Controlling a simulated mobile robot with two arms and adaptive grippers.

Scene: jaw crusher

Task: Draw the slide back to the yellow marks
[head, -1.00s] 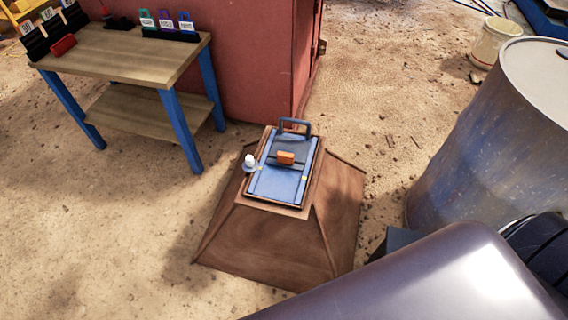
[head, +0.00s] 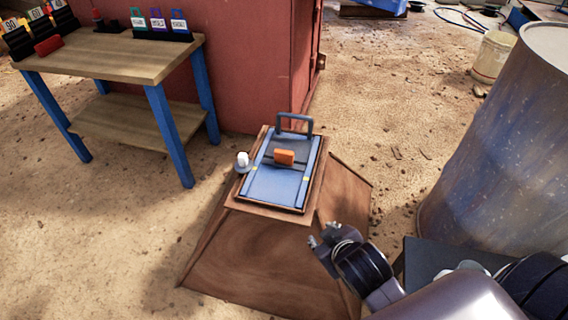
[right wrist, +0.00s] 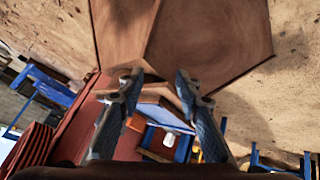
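The slide assembly is a blue, framed panel (head: 275,185) on top of a brown, sloped-sided housing (head: 265,262). A dark grey loop handle (head: 294,124) stands at its far end. An orange block (head: 284,157) sits on a dark band across the panel. Small yellow marks (head: 306,178) show at the panel's sides. My right gripper (head: 322,236) is in front and to the right of the panel, apart from it and the handle. In the right wrist view its two fingers (right wrist: 158,78) are spread with nothing between them. My left gripper is not in view.
A white knob (head: 242,160) sticks out at the panel's left edge. A wooden bench with blue legs (head: 110,55) stands at the upper left, beside a red metal body (head: 250,60). A large blue-grey drum (head: 500,150) stands at the right. Sandy ground is open on the left.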

